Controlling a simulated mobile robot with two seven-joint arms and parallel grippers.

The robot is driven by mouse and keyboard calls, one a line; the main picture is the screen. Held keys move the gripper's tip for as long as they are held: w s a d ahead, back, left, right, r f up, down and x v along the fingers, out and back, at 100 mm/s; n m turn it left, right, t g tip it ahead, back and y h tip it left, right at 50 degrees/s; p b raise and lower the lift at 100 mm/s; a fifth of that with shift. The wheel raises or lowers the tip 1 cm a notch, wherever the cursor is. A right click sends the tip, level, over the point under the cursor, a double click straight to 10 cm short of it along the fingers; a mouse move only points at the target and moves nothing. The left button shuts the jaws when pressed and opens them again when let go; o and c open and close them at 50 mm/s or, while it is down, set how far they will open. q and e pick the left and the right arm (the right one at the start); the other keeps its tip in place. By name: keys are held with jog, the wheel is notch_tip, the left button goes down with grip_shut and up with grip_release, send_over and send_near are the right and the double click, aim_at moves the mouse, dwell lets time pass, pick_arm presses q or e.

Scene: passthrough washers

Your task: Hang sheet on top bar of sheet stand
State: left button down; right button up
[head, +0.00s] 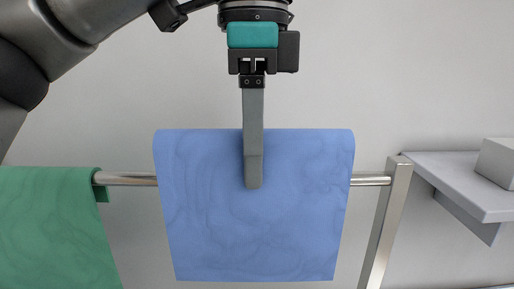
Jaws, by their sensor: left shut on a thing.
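A blue sheet (210,215) hangs spread out in the middle of the head view, in front of the metal top bar (125,179) of the sheet stand. Its straight upper edge is above the level of the bar, and it covers the middle stretch of the bar. My left gripper (253,178) comes down from above and is shut on the upper middle of the blue sheet. Only its front finger shows; the sheet hides the rest. Whether the sheet touches the bar or has a rear flap cannot be told. My right gripper is not in view.
A green sheet (50,225) hangs over the bar at the left. The stand's upright (385,225) is at the right end of the bar. A grey wall shelf (465,185) with a grey block (498,162) is at the far right. Short stretches of bar are bare either side of the blue sheet.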

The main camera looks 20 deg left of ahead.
pick_arm(q)
jog(key=w, duration=0.2)
jog(key=w+a, duration=0.1)
jog(key=w, duration=0.3)
jog(key=shift+a+p, duration=0.3)
jog(key=shift+a, duration=0.05)
jog(key=shift+f+b, duration=0.65)
jog(key=shift+f, duration=0.8)
jog(key=shift+f+b, duration=0.7)
jog(key=shift+f, duration=1.4)
jog(key=shift+c, duration=1.5)
grip_release()
